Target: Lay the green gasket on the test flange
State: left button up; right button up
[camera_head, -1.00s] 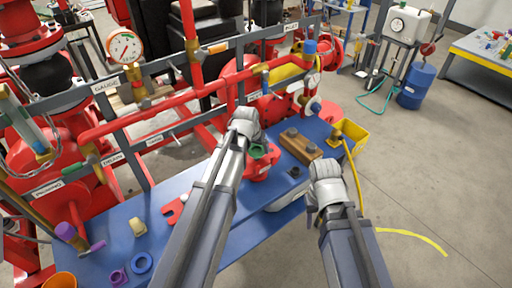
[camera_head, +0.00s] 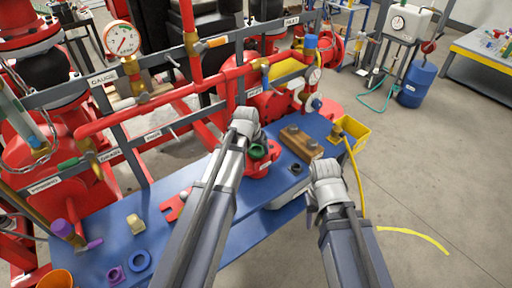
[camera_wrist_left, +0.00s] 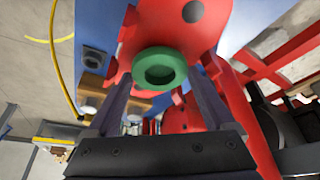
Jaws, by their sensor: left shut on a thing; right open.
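The green gasket (camera_head: 258,151) is a ring at the red test flange (camera_head: 258,170), on the blue bench. In the left wrist view the gasket (camera_wrist_left: 160,55) sits between the fingertips, in front of the red flange (camera_wrist_left: 190,25). My left gripper (camera_wrist_left: 160,88) is shut on the gasket. In the head view its fingers are mostly hidden by my own arm. Whether the gasket touches the flange face cannot be told. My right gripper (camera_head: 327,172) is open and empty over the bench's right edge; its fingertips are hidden.
A wooden block with bolts (camera_head: 301,141) and a yellow bin (camera_head: 352,131) stand right of the flange. A red forked part (camera_head: 176,206), a blue ring (camera_head: 139,261) and a purple piece (camera_head: 115,274) lie on the bench (camera_head: 195,255). Red pipes and a grey rail stand behind.

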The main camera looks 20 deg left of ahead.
pick_arm(q)
jog(key=shift+f+b, duration=0.7)
jog(key=shift+f, duration=0.05)
jog(key=o, duration=1.1)
jog(key=shift+r, duration=0.1)
jog(key=p+v, duration=0.7)
jog(key=shift+s+r, duration=0.15)
jog(key=shift+r, duration=0.25)
jog(key=s+d+f+m+g, duration=0.1)
jog(key=s+d, duration=0.3)
jog(key=s, duration=0.2)
jog(key=s+d+f+m+g+y+b, duration=0.1)
jog(key=s+d+g, duration=0.1)
jog(key=s+d, duration=0.3)
jog(key=s+d+f+m+g+b, duration=0.1)
jog(key=s+d, duration=0.3)
jog(key=s, duration=0.5)
jog(key=shift+s+d+f+g+y, duration=0.25)
jog(key=shift+f+g+y, duration=0.15)
jog(key=shift+f+g, duration=0.15)
